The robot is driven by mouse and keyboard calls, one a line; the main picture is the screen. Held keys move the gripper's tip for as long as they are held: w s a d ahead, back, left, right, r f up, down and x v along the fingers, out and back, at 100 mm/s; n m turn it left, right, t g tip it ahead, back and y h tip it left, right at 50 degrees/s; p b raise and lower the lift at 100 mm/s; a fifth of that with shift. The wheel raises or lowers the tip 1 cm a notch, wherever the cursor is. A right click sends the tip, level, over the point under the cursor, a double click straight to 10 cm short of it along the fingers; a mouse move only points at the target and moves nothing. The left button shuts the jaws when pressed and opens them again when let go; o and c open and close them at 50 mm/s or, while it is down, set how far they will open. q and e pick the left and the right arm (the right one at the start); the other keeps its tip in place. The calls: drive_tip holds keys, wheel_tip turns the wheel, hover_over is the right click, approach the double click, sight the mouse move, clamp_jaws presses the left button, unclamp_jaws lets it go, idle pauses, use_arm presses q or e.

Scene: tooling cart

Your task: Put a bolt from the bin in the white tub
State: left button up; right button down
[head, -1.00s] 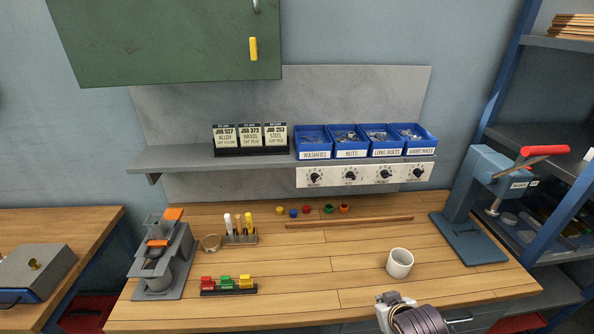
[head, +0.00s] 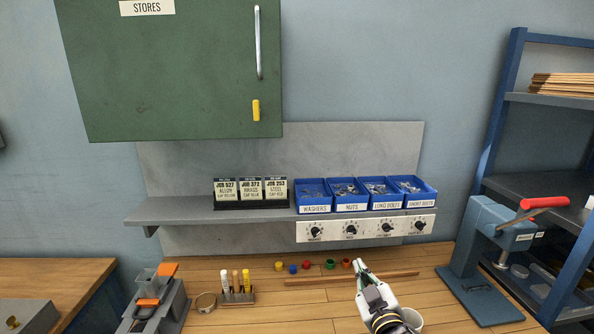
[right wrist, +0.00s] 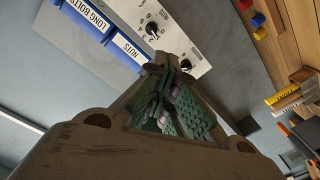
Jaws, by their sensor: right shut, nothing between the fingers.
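My right gripper (head: 362,268) is raised over the bench, below the shelf with the bins. Its green-padded fingers (right wrist: 163,105) are shut and empty. The blue long bolts bin (head: 387,207) and the short bolts bin (head: 415,202) stand on the shelf, up and to the right of the fingertips, with grey metal parts inside. The long bolts bin's front also shows in the right wrist view (right wrist: 86,17). My left gripper is out of view.
The washers bin (head: 314,210) and nuts bin (head: 350,208) stand left of the bolt bins. A knob panel (head: 366,229) is under them. A wooden rod (head: 320,282) and coloured caps (head: 293,269) lie on the bench. A blue press (head: 487,240) stands right.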

drive_tip(key=a+r+n+y, duration=1)
drive_tip(key=a+n+y, duration=0.1)
drive_tip(key=n+y, duration=0.15)
drive_tip(key=s+a+f+n+g+y, duration=0.4)
drive_tip(key=s+a+n+g, duration=0.15)
drive_tip(key=n+g, duration=0.7)
drive_tip(key=w+d+f+n+g+h, duration=0.2)
drive_tip(key=d+f+n+g+h, duration=0.15)
drive_tip(key=d+f+h, duration=0.7)
drive_tip(key=w+d+f+m+g+h, duration=0.1)
drive_tip(key=d+h, duration=0.6)
drive_tip(key=d, duration=1.6)
drive_tip(key=shift+w+d+f+m+g+h, duration=0.25)
drive_tip(key=shift+w+m+g, duration=0.2)
drive_tip(key=shift+m, duration=0.5)
